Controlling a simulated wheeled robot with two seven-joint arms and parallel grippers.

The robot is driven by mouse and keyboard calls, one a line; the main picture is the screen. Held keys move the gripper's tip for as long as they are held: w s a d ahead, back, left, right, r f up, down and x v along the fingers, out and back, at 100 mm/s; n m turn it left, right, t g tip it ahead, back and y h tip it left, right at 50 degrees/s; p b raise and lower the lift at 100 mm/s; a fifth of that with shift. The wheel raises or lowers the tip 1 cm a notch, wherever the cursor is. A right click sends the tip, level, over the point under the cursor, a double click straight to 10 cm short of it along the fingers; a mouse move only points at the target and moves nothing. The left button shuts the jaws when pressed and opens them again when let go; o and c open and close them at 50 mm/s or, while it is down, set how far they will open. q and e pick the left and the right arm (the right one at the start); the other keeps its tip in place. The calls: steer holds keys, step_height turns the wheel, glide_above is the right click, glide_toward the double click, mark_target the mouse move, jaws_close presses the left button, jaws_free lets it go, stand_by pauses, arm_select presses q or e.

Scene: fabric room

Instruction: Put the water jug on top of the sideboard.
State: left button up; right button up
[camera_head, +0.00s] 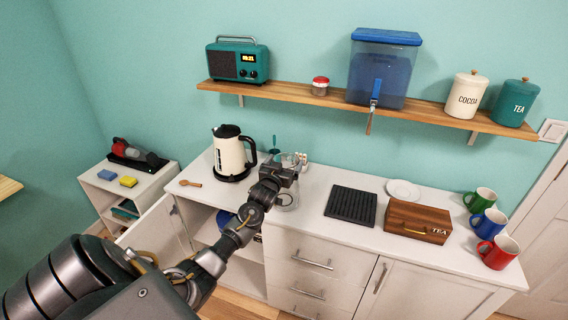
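A clear glass vessel, which looks like the water jug (289,201), shows at the back left part of the white sideboard (330,234). My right gripper is not in view.
A kettle (230,155) stands left of the jug. A black rack (351,205), a white plate (403,189), a tea box (418,222) and mugs (489,222) are to the right. A shelf (300,96) hangs above. The left cabinet door (152,238) is open.

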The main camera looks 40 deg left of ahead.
arm_select(q)
steer(key=shift+o, duration=0.3)
steer(key=shift+r, duration=0.15)
steer(key=shift+s+d, duration=0.1)
steer(key=shift+s, duration=0.05)
steer(key=b+v, duration=0.2)
steer(key=v, duration=0.9)
steer(key=shift+s+b, duration=0.35)
steer(key=shift+s, duration=0.05)
steer(key=shift+d, duration=0.1)
